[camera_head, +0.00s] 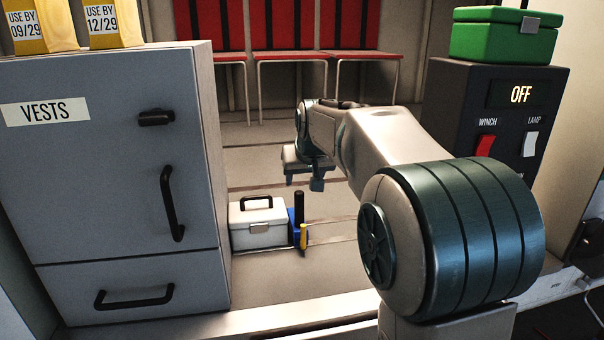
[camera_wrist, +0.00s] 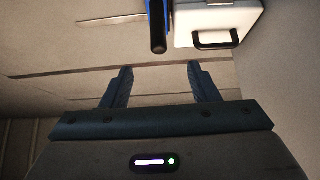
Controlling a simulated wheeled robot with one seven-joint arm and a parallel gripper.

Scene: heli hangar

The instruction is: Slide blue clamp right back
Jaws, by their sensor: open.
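The blue clamp (camera_head: 292,232) stands on the floor beside the right side of a white case. It has a dark upright handle (camera_head: 299,207) and a yellow part (camera_head: 304,236) at its front. In the wrist view a strip of the blue clamp (camera_wrist: 167,10) shows at the top edge, with the dark handle (camera_wrist: 158,32) pointing toward me; the rest is cut off. My gripper (camera_head: 302,180) is above and behind the clamp in the head view. In the wrist view my gripper (camera_wrist: 160,75) has its fingers apart, with only floor between them.
The white case (camera_head: 258,226) touches or nearly touches the clamp's left side. The grey vests cabinet (camera_head: 110,180) stands to its left. A dark winch box (camera_head: 500,110) with a green case (camera_head: 505,36) stands right. Red seats (camera_head: 287,55) line the back. Floor behind the clamp is clear.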

